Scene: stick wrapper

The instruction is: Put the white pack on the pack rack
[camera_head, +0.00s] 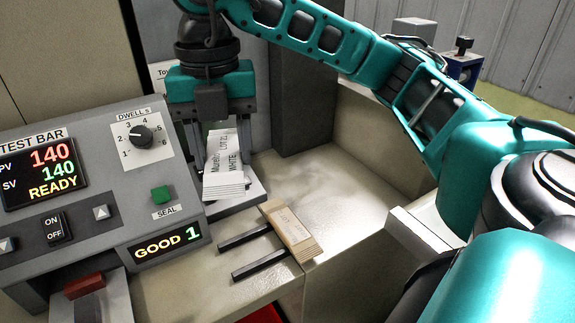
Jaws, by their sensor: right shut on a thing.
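The white pack (225,168), a stack of white slips with printing that includes "WHITE", hangs tilted below my right gripper (216,122). The right gripper points down and is shut on the pack's upper end. The pack's lower end is over or on a pale grey plate (250,187); I cannot tell whether they touch. Two dark parallel bars (245,236) stick out on the bench, with a tan pack (290,231) lying across their right ends. I cannot tell for sure which of these is the pack rack. My left gripper is not in view.
A grey control box (85,190) stands close at the left, with a knob, a green button and a "GOOD 1" display. A partly hidden sign (160,72) stands behind the gripper. The pale bench top (325,190) is clear right of the plate. My right arm spans the upper right.

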